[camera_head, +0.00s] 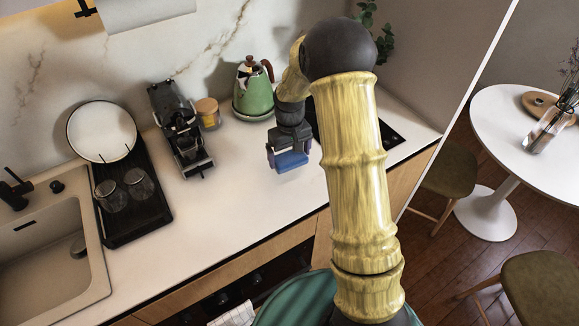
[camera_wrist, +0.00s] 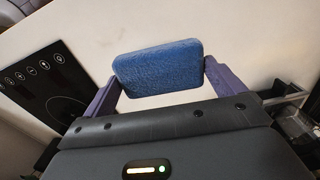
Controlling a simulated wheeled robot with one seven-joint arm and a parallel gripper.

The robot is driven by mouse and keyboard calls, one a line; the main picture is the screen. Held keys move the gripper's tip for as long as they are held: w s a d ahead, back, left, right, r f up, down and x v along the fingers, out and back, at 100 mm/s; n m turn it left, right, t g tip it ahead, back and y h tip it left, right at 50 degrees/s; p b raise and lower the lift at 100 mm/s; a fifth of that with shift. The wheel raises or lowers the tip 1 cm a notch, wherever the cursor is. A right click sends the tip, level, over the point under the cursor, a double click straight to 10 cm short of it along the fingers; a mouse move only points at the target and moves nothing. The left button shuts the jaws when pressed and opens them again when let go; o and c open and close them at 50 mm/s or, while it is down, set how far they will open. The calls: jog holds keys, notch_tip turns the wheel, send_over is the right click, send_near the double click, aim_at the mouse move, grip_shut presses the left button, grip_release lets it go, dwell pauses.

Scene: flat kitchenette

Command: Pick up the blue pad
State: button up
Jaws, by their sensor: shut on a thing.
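The blue pad (camera_wrist: 158,68) is a rounded rectangular block with a rough surface. It sits between the two purple fingers of my gripper (camera_wrist: 160,80) in the wrist view, and both fingers press on its ends. In the head view the blue pad (camera_head: 291,161) shows at the lower end of my gripper (camera_head: 289,154), over the white counter. I cannot tell from the head view how far above the counter it is.
The white counter (camera_head: 240,205) is clear in front of the pad. A green kettle (camera_head: 254,92), a black coffee machine (camera_head: 180,130) and a lidded jar (camera_head: 208,113) stand behind. A black drying rack (camera_head: 150,215) with glasses is at left, beside the sink (camera_head: 45,265). A black cooktop (camera_wrist: 45,88) lies beside my gripper.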

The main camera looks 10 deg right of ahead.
jog(key=shift+r, duration=0.7)
